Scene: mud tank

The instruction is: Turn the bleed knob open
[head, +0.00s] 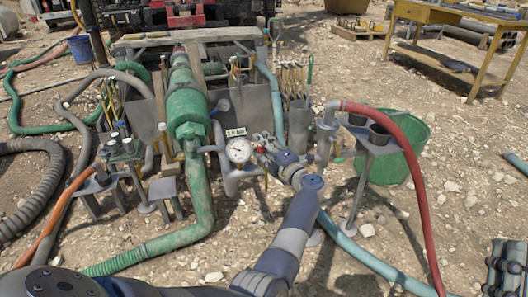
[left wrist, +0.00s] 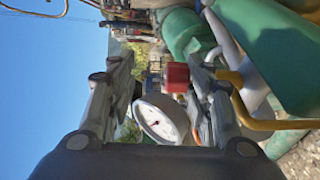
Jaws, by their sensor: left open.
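The bleed knob looks like a small red cylinder (left wrist: 177,77), seen between the fingers in the left wrist view. A round white pressure gauge (head: 238,150) sits beside it, and the gauge also shows in the left wrist view (left wrist: 160,120). My left gripper (head: 262,146) is just right of the gauge in the head view, with its fingers toward it. In the left wrist view its fingers (left wrist: 163,92) are open and apart, with nothing gripped. I cannot tell the exact gap to the knob. The knob is largely hidden by the fingers in the head view.
A green pipe and valve body (head: 187,108) stand left of the gauge. A red hose (head: 405,135) and a green tub (head: 412,165) are to the right. A yellow pipe (left wrist: 250,112) runs close to the right finger in the wrist view. Gravelly ground lies around.

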